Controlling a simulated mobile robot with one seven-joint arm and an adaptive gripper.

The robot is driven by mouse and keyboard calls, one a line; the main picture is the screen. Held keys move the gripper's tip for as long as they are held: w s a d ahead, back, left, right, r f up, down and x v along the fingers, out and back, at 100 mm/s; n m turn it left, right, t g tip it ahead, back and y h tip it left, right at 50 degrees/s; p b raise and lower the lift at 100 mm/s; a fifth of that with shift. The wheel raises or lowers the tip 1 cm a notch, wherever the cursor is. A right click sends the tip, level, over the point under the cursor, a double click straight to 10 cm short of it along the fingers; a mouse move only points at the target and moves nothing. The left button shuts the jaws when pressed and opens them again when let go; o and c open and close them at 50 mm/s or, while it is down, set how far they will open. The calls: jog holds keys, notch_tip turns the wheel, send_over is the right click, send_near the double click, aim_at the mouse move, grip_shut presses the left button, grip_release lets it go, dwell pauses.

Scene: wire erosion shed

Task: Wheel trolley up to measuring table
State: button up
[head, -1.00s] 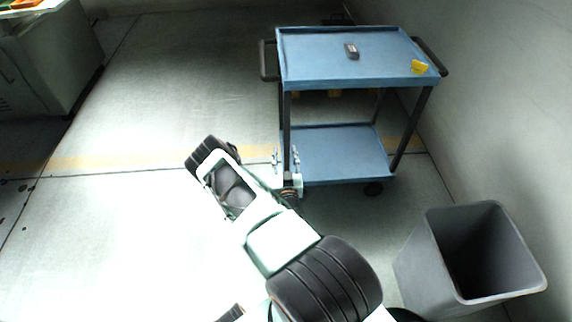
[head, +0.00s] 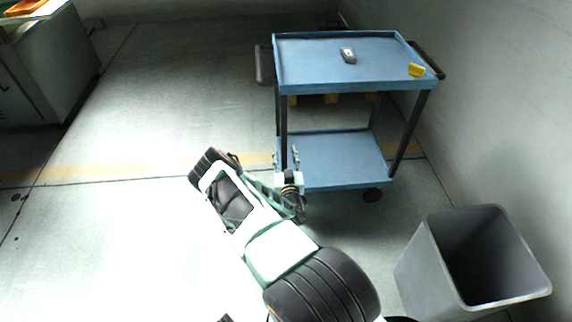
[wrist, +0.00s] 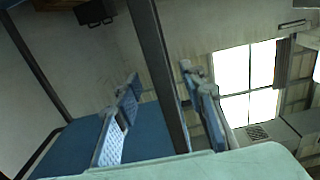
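The blue two-shelf trolley (head: 340,75) stands at upper right in the head view, with dark posts and a black handle at each end. My gripper (head: 287,160) is at its near left post (head: 283,115), just above the lower shelf. In the wrist view my gripper (wrist: 159,80) has its two fingers apart, with the dark post (wrist: 158,60) passing between them. I see no clear grip on the post; contact is unclear. A grey cabinet-like table (head: 40,75) with orange items on top is at upper left; I cannot tell whether it is the measuring table.
A grey open bin (head: 430,265) stands at lower right, near the right wall (head: 500,110). The floor left of the trolley is clear.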

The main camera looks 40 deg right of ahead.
aim_at(284, 148)
jog(key=shift+b+x, duration=0.5)
jog(key=shift+x, duration=1.9)
grip_shut()
